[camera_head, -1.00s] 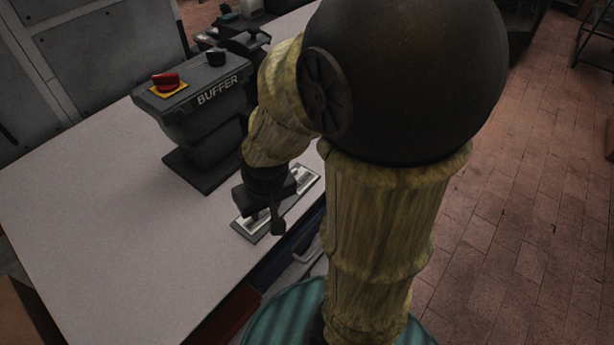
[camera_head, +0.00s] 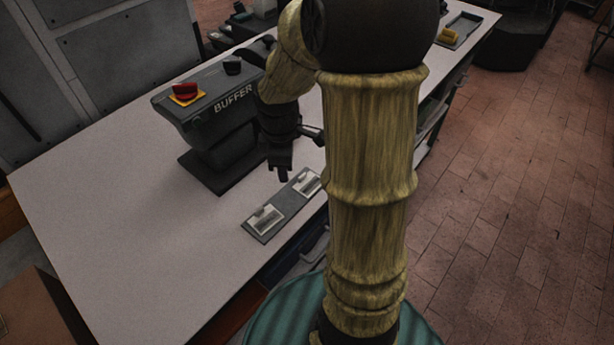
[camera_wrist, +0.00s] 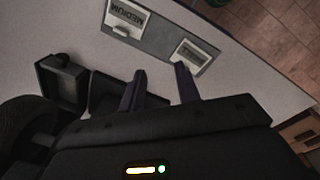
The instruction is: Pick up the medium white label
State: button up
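A white label reading "MEDIUM" (camera_wrist: 126,14), upside down in the wrist view, lies on a grey board near the table edge. In the head view, my gripper (camera_head: 279,172) hangs above and left of the board.
A dark machine marked BUFFER (camera_head: 222,130), with a red knob (camera_head: 185,91), stands left of my gripper. The white table (camera_head: 110,220) is clear at front left.

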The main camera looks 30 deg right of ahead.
jog(key=w+d+r+n+p, duration=0.3)
jog(key=d+n, duration=0.4)
jog(key=n, duration=0.3)
jog(key=shift+w+d+r+g+p, duration=0.35)
jog(key=shift+w+r+g+p, duration=0.05)
jog(key=shift+w+r, duration=0.55)
jog(key=shift+f, duration=0.15)
jog(key=f, duration=0.5)
jog(key=f+p, duration=0.1)
jog(key=f, duration=0.5)
jog(key=shift+s+d+f, duration=0.1)
jog(key=shift+s+f, duration=0.1)
jog(key=shift+f, duration=0.35)
